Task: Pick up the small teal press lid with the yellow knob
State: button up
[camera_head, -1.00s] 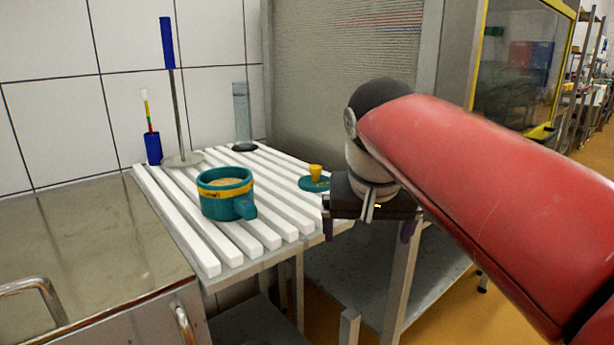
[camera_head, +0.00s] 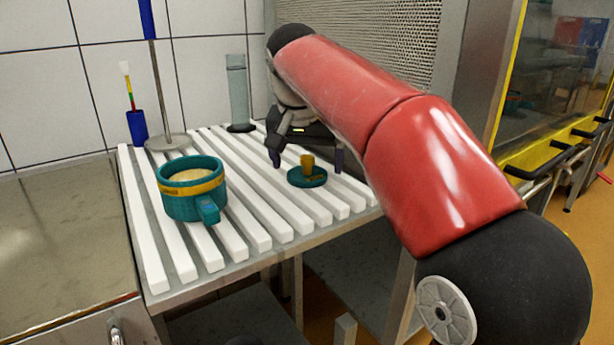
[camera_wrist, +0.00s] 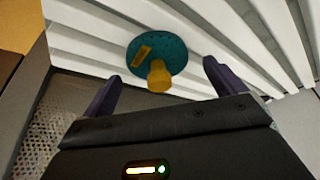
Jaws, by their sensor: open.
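The small teal press lid (camera_head: 307,180) lies flat on the white slatted rack (camera_head: 232,240), with its yellow knob (camera_head: 307,164) pointing up. It also shows in the wrist view as a teal disc (camera_wrist: 172,50) with the yellow knob (camera_wrist: 159,76) toward me. My gripper (camera_head: 307,163) is open and empty, its two dark purple fingers spread apart. In the wrist view the lid is in front of my gripper (camera_wrist: 160,76), centred roughly between the fingers and a little beyond their tips. I see no contact with the lid.
A teal mould (camera_head: 192,190) with a yellow band and a handle stands on the rack to the left. Behind it are a metal stand with a blue-topped rod (camera_head: 168,141), a blue holder (camera_head: 137,128) and a clear cylinder (camera_head: 237,90). A perforated wall (camera_head: 385,40) rises behind.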

jog(key=shift+w+d+f, duration=0.1)
jog(key=shift+w+f, duration=0.1)
jog(key=shift+f, duration=0.35)
jog(key=c, duration=1.2)
jog(key=shift+r, duration=0.2)
